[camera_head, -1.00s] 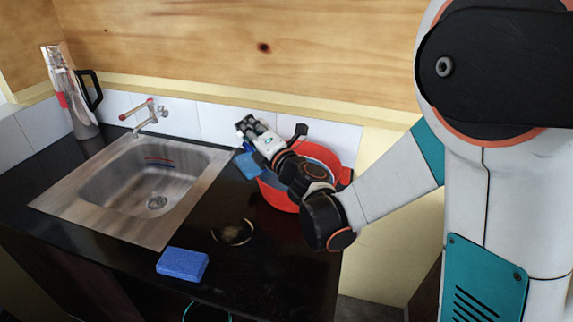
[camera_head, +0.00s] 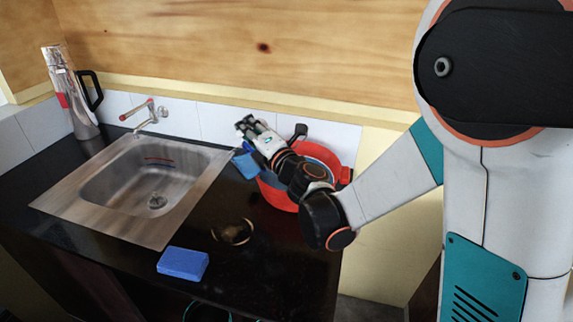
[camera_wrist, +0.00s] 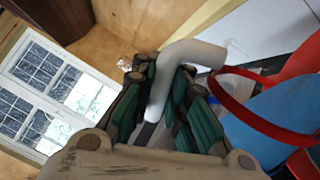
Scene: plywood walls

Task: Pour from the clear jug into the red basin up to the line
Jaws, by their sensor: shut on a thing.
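My gripper (camera_head: 250,128) is at the back of the counter, just left of the red basin (camera_head: 333,160). In the wrist view my gripper (camera_wrist: 170,85) is shut on a pale curved bar (camera_wrist: 195,54), which looks like the clear jug's handle. The jug's body is mostly hidden behind my gripper in the head view; a blue patch (camera_head: 246,166) beside the basin seems to be part of it or its contents. A thin red band and blue surface (camera_wrist: 280,112) lie right of the fingers. Basin red shows at the wrist view's right edge. The line is not visible.
A steel sink (camera_head: 150,180) with a tap (camera_head: 148,116) is set left of the basin. A steel flask (camera_head: 72,95) stands at the back left. A blue sponge (camera_head: 183,263) and a small round dish (camera_head: 233,232) are near the counter's front. A tiled wall is behind.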

